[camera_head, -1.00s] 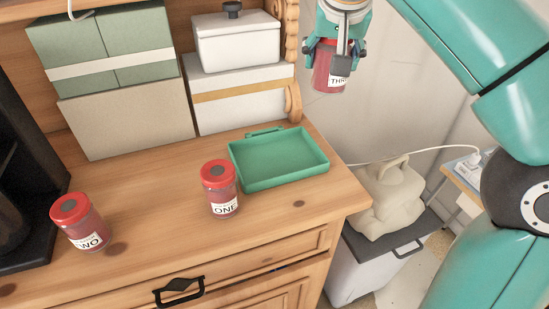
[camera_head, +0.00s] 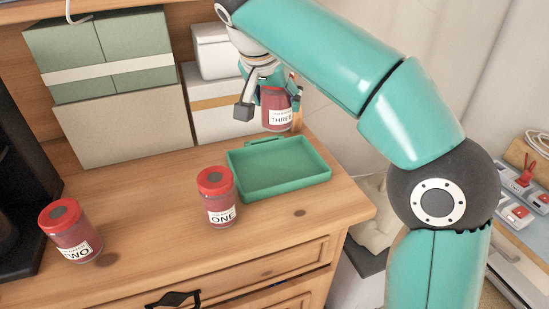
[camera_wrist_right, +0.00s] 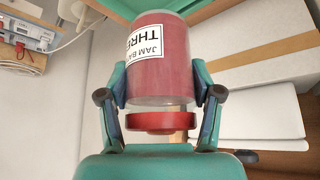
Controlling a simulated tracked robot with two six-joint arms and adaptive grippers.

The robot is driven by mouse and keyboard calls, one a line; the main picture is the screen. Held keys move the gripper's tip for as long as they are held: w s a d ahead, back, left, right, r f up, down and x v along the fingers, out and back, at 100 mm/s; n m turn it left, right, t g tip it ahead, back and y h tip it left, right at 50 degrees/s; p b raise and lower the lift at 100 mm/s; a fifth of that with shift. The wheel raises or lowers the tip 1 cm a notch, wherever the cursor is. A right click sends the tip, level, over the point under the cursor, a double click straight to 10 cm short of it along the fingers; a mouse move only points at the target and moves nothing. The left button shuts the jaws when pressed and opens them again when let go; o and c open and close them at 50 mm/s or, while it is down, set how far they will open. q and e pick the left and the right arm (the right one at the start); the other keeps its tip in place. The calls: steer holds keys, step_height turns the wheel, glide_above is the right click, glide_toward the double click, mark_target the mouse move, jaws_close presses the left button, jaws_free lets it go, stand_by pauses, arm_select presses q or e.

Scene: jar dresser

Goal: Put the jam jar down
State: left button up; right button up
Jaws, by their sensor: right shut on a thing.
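The jam jar labelled THREE (camera_head: 277,110) hangs in my right gripper (camera_head: 270,90) above the back edge of the green tray (camera_head: 290,184). In the right wrist view the jar (camera_wrist_right: 160,75) sits between the two fingers (camera_wrist_right: 160,112), with its red lid (camera_wrist_right: 160,122) toward the palm. The right gripper is shut on the jar. The tray is empty and lies on the dresser top. My left gripper is not in view.
Jar ONE (camera_head: 217,197) stands just left of the tray. Jar TWO (camera_head: 72,233) stands at the far left beside a black appliance (camera_head: 25,180). Green and beige boxes (camera_head: 130,125) and white boxes (camera_head: 212,122) stand behind. The dresser's right edge is close to the tray.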

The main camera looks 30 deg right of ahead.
step_height(320, 180, down, 11)
steer(key=shift+f+b, duration=0.1)
steer(key=shift+b, duration=0.85)
steer(key=o, duration=1)
steer(key=shift+f, duration=0.15)
steer(key=o, duration=0.5)
steer(key=shift+r, duration=0.3)
steer(key=p+v, duration=0.1)
steer(key=v, duration=1)
steer(key=shift+s+a+r, duration=0.2)
steer(key=shift+r, duration=0.15)
